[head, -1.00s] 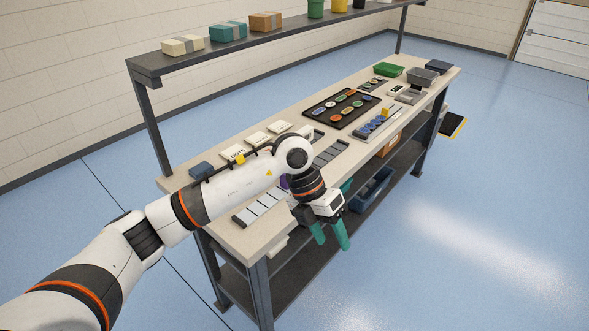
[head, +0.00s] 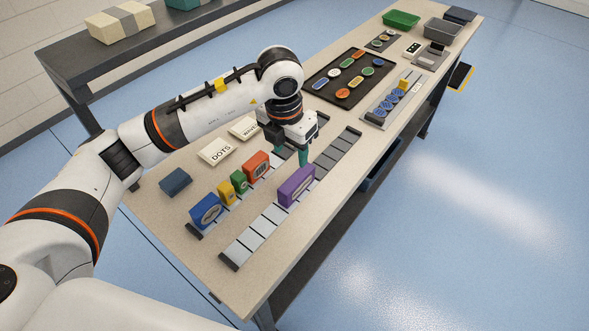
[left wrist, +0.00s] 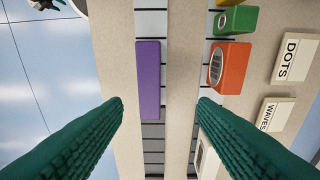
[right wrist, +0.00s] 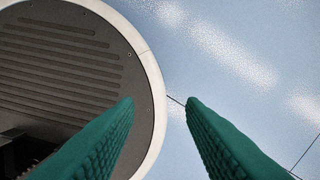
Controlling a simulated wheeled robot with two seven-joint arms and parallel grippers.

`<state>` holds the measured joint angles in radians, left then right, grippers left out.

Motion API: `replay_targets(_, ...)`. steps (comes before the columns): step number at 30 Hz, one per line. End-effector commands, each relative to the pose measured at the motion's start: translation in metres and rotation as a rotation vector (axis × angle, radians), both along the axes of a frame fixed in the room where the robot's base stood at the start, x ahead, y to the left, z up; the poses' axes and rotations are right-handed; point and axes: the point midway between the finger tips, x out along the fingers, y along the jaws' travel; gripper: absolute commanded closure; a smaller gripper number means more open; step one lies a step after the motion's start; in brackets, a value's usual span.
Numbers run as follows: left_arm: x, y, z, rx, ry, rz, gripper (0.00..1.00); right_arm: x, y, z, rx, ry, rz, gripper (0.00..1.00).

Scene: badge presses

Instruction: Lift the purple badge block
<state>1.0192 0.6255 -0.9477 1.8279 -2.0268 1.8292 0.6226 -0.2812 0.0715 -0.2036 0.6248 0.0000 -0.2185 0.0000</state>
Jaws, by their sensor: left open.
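The purple badge block (head: 296,186) stands upright on the front grey slotted rail (head: 256,233). In the left wrist view the purple block (left wrist: 148,80) lies between and beyond my left gripper's fingertips, nearer the left one. My left gripper (head: 298,152) is open and empty, pointing down over the bench just behind the block's far end; one green finger shows clearly, the other is mostly hidden. My right gripper (right wrist: 158,100) shows only in the right wrist view, with its fingers apart and nothing between them, over the floor and a round part of my body.
The back rail holds orange (head: 257,167), green (head: 239,182), yellow (head: 226,192) and blue (head: 206,211) blocks. Cards marked DOTS (head: 216,152) and WAVES (head: 245,128) lie behind. A black tray (head: 349,78) of badges is farther along. The bench's front edge is clear.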

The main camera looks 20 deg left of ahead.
Motion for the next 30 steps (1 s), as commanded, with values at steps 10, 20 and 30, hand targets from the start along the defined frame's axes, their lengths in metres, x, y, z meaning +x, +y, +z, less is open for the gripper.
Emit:
replay_targets(10,0.004,-0.003,-0.046,-0.001,0.001,0.0,0.47,-0.035,-0.017,0.012,-0.023,0.05,0.0,0.64)
replay_targets(20,0.004,-0.012,-0.086,0.0,0.005,0.001,0.47,-0.009,-0.009,0.031,-0.01,0.011,-0.002,0.64)
replay_targets(30,0.006,-0.012,-0.1,-0.001,0.0,-0.001,0.47,-0.015,-0.002,0.031,-0.002,0.021,-0.004,0.64)
